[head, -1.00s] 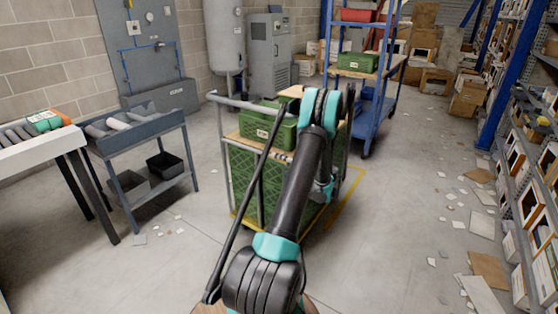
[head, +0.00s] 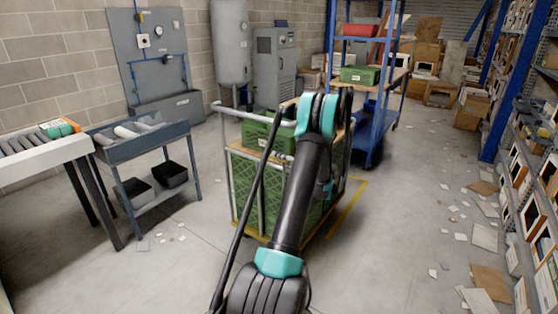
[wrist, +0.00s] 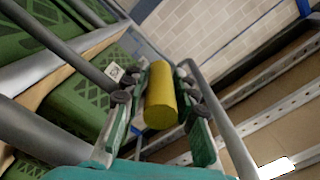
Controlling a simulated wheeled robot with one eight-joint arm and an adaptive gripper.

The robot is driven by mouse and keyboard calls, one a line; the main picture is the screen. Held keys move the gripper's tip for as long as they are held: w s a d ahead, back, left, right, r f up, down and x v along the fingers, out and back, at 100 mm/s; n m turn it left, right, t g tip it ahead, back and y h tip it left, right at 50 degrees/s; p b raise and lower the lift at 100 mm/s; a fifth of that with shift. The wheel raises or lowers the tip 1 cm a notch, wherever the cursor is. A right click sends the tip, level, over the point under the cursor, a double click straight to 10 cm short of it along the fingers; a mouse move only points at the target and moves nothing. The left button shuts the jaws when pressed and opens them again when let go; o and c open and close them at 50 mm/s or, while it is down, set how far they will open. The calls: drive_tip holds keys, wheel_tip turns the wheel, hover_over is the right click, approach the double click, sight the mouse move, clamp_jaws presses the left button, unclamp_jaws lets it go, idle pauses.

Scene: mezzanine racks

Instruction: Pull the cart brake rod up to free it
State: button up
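A yellow cylinder (wrist: 161,98), which looks like the grip of the brake rod, stands between the fingers of my gripper (wrist: 163,90) in the wrist view. The fingers flank it on both sides. A narrow gap seems to show beside it, so the gripper looks open around it; contact is hard to judge. The cart (head: 233,178) carries stacked green crates (head: 320,195) and has a grey tubular frame. My arm reaches over the cart in the head view and hides part of it. The gripper and the yellow cylinder are not visible there.
Grey tubes (wrist: 68,50) and green crates (wrist: 85,103) are close to the gripper in the wrist view. A blue shelf trolley (head: 372,130) stands behind the cart. A grey bench (head: 140,140) stands to the left. Scraps (head: 447,209) litter the floor on the right.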

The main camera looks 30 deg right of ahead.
drive_tip(key=o, duration=0.4)
drive_tip(key=shift+r, duration=0.15)
drive_tip(key=v, duration=1.2)
